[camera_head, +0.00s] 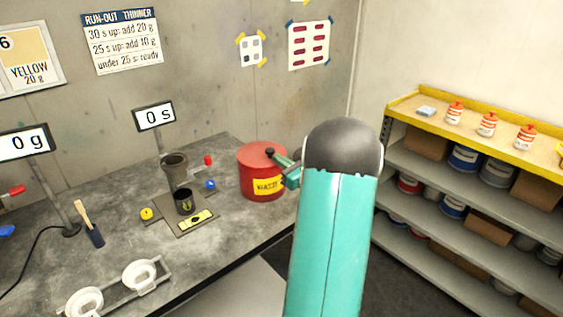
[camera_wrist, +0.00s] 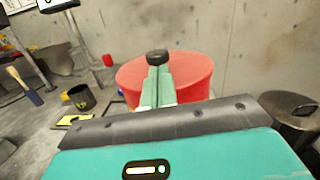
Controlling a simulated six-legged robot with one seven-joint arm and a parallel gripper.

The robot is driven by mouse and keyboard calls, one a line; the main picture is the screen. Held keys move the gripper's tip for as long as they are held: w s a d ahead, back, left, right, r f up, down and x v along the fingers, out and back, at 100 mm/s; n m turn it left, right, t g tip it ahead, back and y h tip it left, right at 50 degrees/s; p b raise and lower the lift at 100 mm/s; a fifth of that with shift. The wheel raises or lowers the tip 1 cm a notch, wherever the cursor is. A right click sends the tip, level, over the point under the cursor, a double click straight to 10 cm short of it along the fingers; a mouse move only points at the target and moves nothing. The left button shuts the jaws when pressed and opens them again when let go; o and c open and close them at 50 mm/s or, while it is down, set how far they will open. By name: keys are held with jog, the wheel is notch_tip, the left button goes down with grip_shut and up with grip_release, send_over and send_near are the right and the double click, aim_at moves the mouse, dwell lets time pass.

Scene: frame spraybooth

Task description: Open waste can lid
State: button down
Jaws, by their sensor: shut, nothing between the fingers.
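The red waste can (camera_head: 260,180) stands at the back right of the grey bench, with a yellow WASTE label on its side. Its red lid (camera_head: 256,155) appears to be down on the can. The can's red top fills the middle of the wrist view (camera_wrist: 193,80). A black knob (camera_wrist: 157,57) shows at the tips of my gripper (camera_wrist: 158,74). My gripper (camera_head: 279,159) is shut with nothing between its fingers, and reaches over the can's right side. I cannot tell whether the fingertips touch the knob or lid.
A brush (camera_head: 90,224) and white strainers (camera_head: 140,275) are nearer the left. A yellow-topped shelf (camera_head: 460,130) with bottles and tins stands at the right, across a floor gap.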

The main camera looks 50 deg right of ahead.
jog(key=shift+r+g, duration=0.4)
jog(key=shift+r, duration=0.15)
jog(key=shift+r, duration=0.1)
